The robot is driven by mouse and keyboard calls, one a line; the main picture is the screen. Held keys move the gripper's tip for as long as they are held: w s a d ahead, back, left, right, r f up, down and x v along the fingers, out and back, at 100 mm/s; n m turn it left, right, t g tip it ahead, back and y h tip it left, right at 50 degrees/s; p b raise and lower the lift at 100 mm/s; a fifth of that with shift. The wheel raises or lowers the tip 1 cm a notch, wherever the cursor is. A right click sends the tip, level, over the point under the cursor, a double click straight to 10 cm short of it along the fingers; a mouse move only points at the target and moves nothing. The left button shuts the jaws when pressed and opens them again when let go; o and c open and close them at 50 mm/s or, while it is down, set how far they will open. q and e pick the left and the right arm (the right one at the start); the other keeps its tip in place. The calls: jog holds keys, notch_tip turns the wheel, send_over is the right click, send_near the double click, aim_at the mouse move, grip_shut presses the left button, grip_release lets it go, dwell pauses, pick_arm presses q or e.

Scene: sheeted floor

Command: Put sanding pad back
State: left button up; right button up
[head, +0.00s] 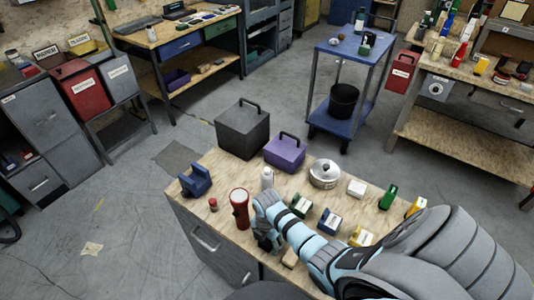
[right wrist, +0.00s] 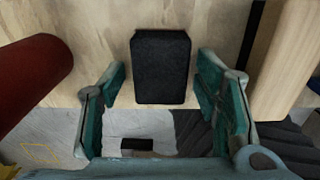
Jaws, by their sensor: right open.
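A dark, rough-faced rectangular block, which looks like the sanding pad (right wrist: 160,65), lies on the wooden bench top in the right wrist view. My right gripper (right wrist: 160,88) is open, with one teal finger on each side of the block. Gaps show between the fingers and the block, so it is not clasped. In the head view, my right arm reaches in from the lower right, and its gripper (head: 268,242) is at the bench's front edge, just right of the red flashlight (head: 240,210). The arm hides much of the pad there. My left gripper is not in view.
The bench top (head: 222,172) also holds a dark box (head: 243,130), a purple box (head: 285,153), a silver pot (head: 324,174), a white bottle (head: 267,179), a blue holder (head: 196,181) and several small boxes. The red flashlight stands close to my right gripper.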

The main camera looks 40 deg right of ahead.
aim_at(267, 241)
notch_tip(267, 241, up, 12)
jog(key=p, duration=0.4)
jog(key=shift+r, duration=0.2)
jog(key=shift+s+f, duration=0.1)
